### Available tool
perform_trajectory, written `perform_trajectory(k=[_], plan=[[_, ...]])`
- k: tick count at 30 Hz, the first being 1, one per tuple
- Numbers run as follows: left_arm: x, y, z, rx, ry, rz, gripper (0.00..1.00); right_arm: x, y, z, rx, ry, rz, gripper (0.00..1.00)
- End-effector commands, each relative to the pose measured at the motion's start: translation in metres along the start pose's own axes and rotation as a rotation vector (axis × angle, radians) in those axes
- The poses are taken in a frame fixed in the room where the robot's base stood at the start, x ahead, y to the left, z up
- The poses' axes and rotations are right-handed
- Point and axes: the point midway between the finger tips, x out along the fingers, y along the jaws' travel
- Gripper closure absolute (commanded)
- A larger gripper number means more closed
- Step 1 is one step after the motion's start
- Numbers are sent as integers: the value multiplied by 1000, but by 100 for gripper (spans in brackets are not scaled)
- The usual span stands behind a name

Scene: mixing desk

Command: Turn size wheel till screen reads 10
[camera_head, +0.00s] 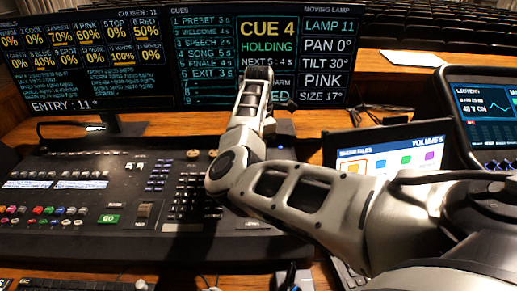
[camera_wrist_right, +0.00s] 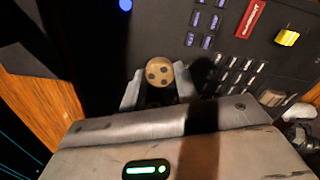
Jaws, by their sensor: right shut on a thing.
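The size wheel (camera_wrist_right: 160,72) is a round tan knob with dark dots on its top, seen in the right wrist view. My right gripper (camera_wrist_right: 159,84) is shut on it, one finger at each side. In the head view my right arm reaches over the desk and hides this wheel and most of the hand. The moving lamp screen (camera_head: 320,60) stands at the back and reads SIZE 17°, with LAMP 11, PAN 0°, TILT 30° and PINK above. My left gripper is not in view.
The mixing desk (camera_head: 60,222) carries faders, coloured buttons and a green GO button (camera_head: 109,218). A laptop (camera_head: 390,160) stands at the right.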

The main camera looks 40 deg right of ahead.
Motion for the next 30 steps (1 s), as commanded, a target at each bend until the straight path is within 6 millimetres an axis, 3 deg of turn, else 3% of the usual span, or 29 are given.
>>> perform_trajectory(k=[9, 15, 30], plan=[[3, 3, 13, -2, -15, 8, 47, 1, 0, 0, -252, 1, 2, 92], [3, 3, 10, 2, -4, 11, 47, 0, 0, 0, -382, 0, 1, 92], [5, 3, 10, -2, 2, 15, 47, -1, 0, 0, -514, -1, 1, 92]])
